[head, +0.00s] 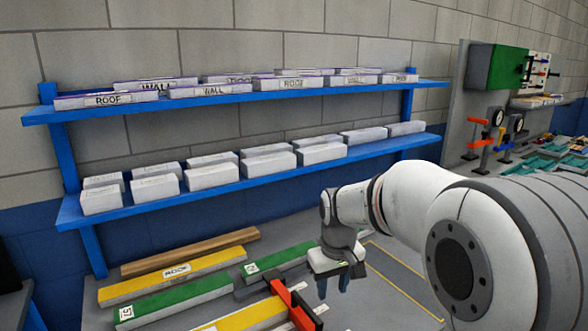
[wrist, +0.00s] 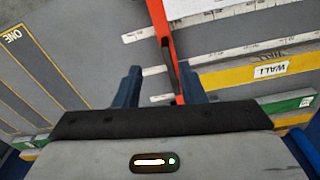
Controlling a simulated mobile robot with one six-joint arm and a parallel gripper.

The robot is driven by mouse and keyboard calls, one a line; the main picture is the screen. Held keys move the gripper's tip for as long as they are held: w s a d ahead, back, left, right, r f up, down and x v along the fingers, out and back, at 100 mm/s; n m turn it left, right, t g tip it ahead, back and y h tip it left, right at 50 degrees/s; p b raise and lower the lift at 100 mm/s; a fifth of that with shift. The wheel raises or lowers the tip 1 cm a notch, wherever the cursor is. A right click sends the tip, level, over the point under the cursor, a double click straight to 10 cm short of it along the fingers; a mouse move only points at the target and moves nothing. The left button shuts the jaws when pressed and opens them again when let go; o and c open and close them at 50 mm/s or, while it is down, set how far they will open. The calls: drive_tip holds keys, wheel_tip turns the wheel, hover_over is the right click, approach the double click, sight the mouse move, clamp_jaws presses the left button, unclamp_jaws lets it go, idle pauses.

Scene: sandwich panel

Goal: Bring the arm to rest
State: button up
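My arm (head: 408,198) reaches in from the right, and my gripper (head: 334,286) points down over the workbench. In the wrist view its two blue fingers (wrist: 160,88) stand wide apart with no held object visible between them. A red tool with a dark bar (head: 296,306) lies beside the gripper, to its left. In the wrist view the red tool (wrist: 160,30) runs down behind the right finger. I cannot tell how high the fingertips are above the bench.
Yellow strip labelled ROOF (head: 178,271), green strips (head: 180,301) and a brown strip (head: 190,252) lie on the bench. A blue two-tier shelf (head: 240,186) holds several pale blocks at the back. A clamp stand (head: 480,135) is at right. A yellow-outlined bench area (head: 385,285) looks clear.

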drive_tip(key=s+d+m, duration=0.2)
drive_tip(key=s+d, duration=0.1)
drive_tip(key=s, duration=0.7)
drive_tip(key=s+d+r+m+t, duration=0.1)
drive_tip(key=s+d+m, duration=0.1)
drive_tip(key=s, duration=0.7)
drive_tip(key=shift+s+d+t, duration=0.3)
drive_tip(key=shift+s+d, duration=0.05)
drive_tip(key=shift+d, duration=0.4)
